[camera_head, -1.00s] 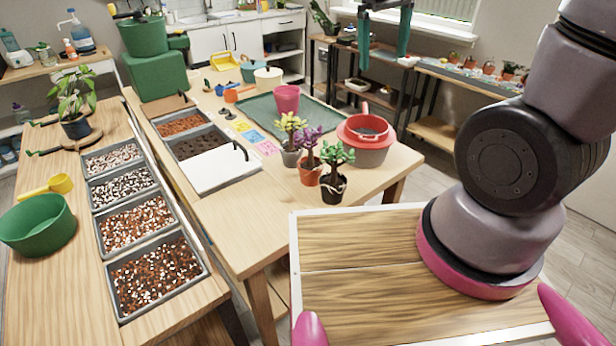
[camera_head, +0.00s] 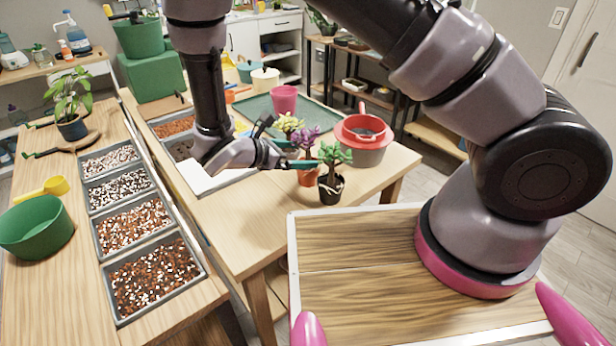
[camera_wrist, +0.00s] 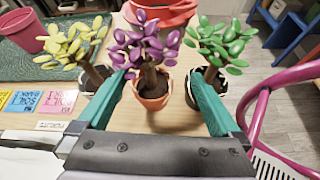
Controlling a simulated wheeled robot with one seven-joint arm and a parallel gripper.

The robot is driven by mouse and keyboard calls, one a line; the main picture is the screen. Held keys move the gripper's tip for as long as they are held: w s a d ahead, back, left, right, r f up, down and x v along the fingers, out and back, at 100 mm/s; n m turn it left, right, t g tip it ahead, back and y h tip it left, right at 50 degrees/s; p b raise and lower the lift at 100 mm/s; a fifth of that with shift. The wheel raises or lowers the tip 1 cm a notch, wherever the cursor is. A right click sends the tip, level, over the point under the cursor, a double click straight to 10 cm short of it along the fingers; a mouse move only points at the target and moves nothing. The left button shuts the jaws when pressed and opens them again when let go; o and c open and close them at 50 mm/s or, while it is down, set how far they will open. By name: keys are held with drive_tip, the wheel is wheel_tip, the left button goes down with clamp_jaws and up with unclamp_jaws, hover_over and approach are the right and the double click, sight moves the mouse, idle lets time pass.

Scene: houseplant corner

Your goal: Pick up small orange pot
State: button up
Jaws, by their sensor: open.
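The small orange pot (camera_head: 309,176) holds a purple-leaved plant and stands on the wooden table, between a yellow-leaved plant (camera_head: 289,124) and a green-leaved plant in a black pot (camera_head: 331,190). In the wrist view the orange pot (camera_wrist: 153,93) is centred between the teal fingers of my gripper (camera_wrist: 158,88). My gripper (camera_head: 302,156) is open, with one finger towards each side of the pot. I cannot tell whether a finger touches it. The fingers partly hide the neighbouring pots in the wrist view.
A red-rimmed grey pot (camera_head: 364,150) stands behind the plants at right. A pink pot (camera_head: 283,99) stands on the green mat (camera_head: 256,106). The table front is clear.

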drive_tip(key=f+n, duration=0.1)
drive_tip(key=a+f+n+t, duration=0.1)
drive_tip(key=s+a+f+n+t, duration=0.1)
drive_tip(key=f, duration=0.1)
drive_tip(key=shift+a+y, duration=0.1)
drive_tip(key=shift+y, duration=0.2)
drive_tip(key=shift+w+f, duration=0.1)
drive_tip(key=shift+f, duration=0.05)
drive_tip(key=x, duration=1)
drive_tip(key=shift+w+d+f, duration=0.1)
drive_tip(key=shift+w+d, duration=0.05)
drive_tip(key=shift+d, duration=0.1)
drive_tip(key=c, duration=0.8)
